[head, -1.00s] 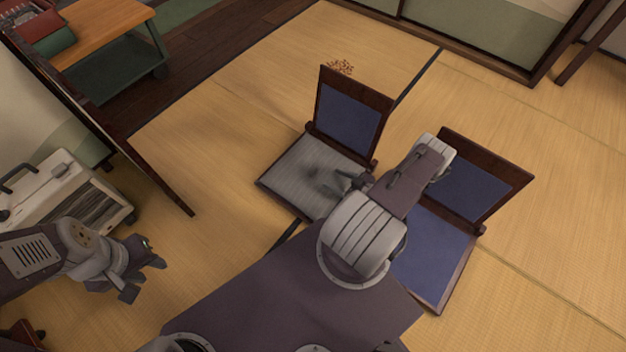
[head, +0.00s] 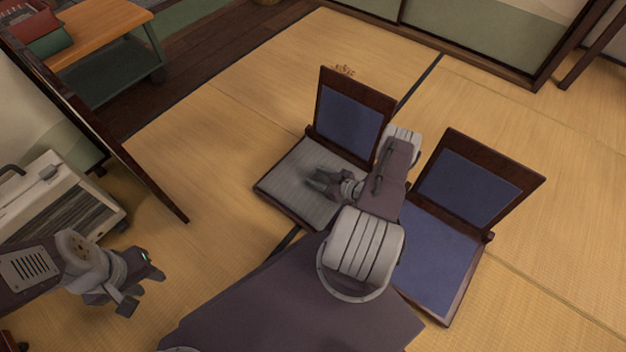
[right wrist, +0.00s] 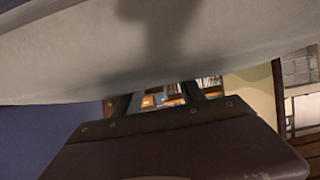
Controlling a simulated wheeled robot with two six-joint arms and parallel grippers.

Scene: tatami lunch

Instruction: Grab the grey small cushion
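The grey small cushion (head: 297,178) lies on the seat of the left floor chair, thin and finely striped. My right gripper (head: 316,182) is over the right part of the cushion and hides some of it; the head view does not show clearly whether they touch. In the right wrist view, a pale grey surface (right wrist: 60,60), apparently the cushion very close, fills the top. Below it, the two fingers of my right gripper (right wrist: 164,103) stand apart, with background showing between them. My left gripper (head: 142,284) is open and empty at the lower left, far from the cushion.
The left chair has a blue backrest (head: 348,120) behind the cushion. A second chair with a blue seat (head: 435,262) stands close on the right. A white boxy unit (head: 52,205) stands beside my left arm. Tatami (head: 210,180) left of the chairs is clear.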

